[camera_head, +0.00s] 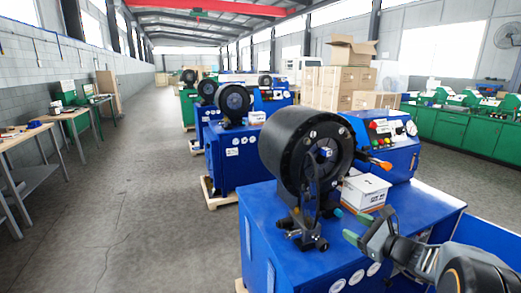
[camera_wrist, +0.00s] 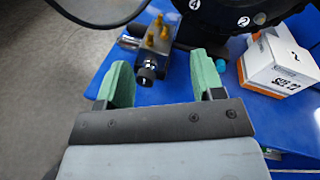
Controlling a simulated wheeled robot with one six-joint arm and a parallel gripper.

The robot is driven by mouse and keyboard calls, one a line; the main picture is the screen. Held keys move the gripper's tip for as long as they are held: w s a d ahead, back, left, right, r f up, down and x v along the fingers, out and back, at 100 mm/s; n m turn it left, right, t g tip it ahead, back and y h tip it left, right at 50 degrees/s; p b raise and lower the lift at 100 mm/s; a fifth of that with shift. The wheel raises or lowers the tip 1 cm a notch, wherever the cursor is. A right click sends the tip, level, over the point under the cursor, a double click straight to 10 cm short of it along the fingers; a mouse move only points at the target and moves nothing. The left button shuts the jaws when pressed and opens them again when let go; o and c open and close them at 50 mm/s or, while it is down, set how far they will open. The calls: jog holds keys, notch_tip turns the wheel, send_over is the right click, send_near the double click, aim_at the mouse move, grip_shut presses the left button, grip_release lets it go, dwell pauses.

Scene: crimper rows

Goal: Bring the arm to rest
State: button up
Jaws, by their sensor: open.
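My gripper (camera_head: 367,228) is in front of the nearest blue crimping machine (camera_head: 290,256), at the right of the head view. In the wrist view my gripper (camera_wrist: 165,83) shows two green fingertips spread apart with nothing between them. Beyond the fingers is a small metal fitting block with brass pins (camera_wrist: 152,45) on the blue machine top. A white box (camera_head: 365,191) with an orange lower edge stands on that top; it also shows at the right of the wrist view (camera_wrist: 281,64).
The black round crimper head (camera_head: 295,150) rises close to my gripper. A control panel (camera_head: 391,130) stands behind the box. More blue crimpers (camera_head: 232,155) line up farther back. Workbenches (camera_head: 70,118) stand at the left. The grey aisle floor (camera_head: 140,190) is clear.

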jog(key=s+a+f+n+g+h, duration=0.3)
jog(key=s+a+f+n+g, duration=0.6)
jog(key=s+n, duration=0.35)
jog(key=s+a+r+n+g+h, duration=0.1)
jog(key=s+r+n+h, duration=0.2)
jog(key=n, duration=0.9)
jog(key=s+h, duration=0.3)
jog(key=s, duration=0.1)
jog(key=shift+s+a+n, duration=0.25)
jog(key=shift+a+n, duration=0.1)
jog(key=shift+a, duration=0.05)
